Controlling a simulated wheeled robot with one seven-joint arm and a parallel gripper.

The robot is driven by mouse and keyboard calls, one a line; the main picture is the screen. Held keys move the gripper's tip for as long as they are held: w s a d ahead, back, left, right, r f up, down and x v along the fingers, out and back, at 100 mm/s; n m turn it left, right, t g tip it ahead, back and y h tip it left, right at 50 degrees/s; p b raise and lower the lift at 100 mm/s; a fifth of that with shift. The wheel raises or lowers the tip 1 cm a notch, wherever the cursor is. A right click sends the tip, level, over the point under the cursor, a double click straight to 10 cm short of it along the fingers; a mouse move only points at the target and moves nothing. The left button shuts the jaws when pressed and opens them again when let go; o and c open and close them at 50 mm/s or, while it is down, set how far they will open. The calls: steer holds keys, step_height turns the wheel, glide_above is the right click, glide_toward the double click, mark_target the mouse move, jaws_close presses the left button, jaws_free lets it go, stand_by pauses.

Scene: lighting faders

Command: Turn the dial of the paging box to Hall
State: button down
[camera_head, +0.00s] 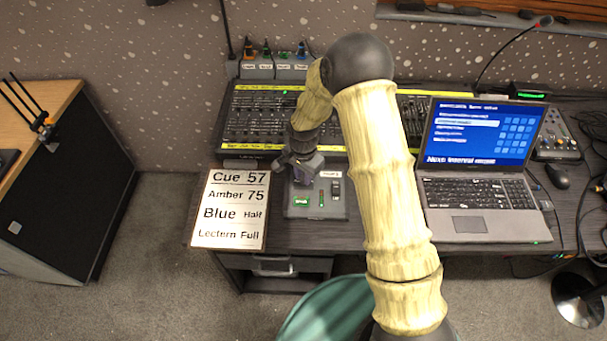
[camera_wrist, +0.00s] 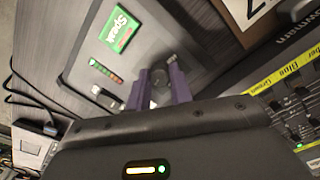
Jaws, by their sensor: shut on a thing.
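The paging box (camera_head: 327,212) is a grey panel on the desk, left of the laptop, with a green button (camera_head: 301,201) on it. In the wrist view the paging box (camera_wrist: 160,32) shows the green button (camera_wrist: 119,29) marked Speak, a small light strip (camera_wrist: 106,71) and a slider. My gripper (camera_head: 303,180) reaches down onto the box from above. In the wrist view the purple fingers of my gripper (camera_wrist: 160,85) are closed around the dial (camera_wrist: 160,96). The dial's pointer and its position labels are too small or hidden to read.
A lighting desk (camera_head: 265,115) with faders stands just behind the box. A cue card (camera_head: 229,208) lies at its left. An open laptop (camera_head: 482,222) is at the right, with a mouse (camera_head: 557,176) beyond it. A gooseneck microphone (camera_head: 512,45) rises behind the laptop.

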steer(key=n, duration=0.8)
steer(key=shift+n+h, duration=0.4)
steer(key=n, duration=0.3)
steer(key=shift+s+n+t, duration=0.1)
steer(key=shift+n+t, duration=0.2)
steer(key=n, duration=0.4)
steer(key=shift+n, duration=0.3)
steer(key=n+t, duration=0.1)
steer(key=n, duration=0.3)
steer(key=shift+n, duration=0.3)
steer(key=n, duration=0.4)
steer(key=shift+d+p, duration=0.1)
steer(key=shift+p, duration=0.2)
steer(key=n+p, duration=0.1)
steer(key=n, duration=0.4)
steer(key=shift+r+t, duration=0.1)
steer(key=shift+t, duration=0.2)
steer(key=shift+n+p, duration=0.35)
steer(key=shift+n, duration=1.45)
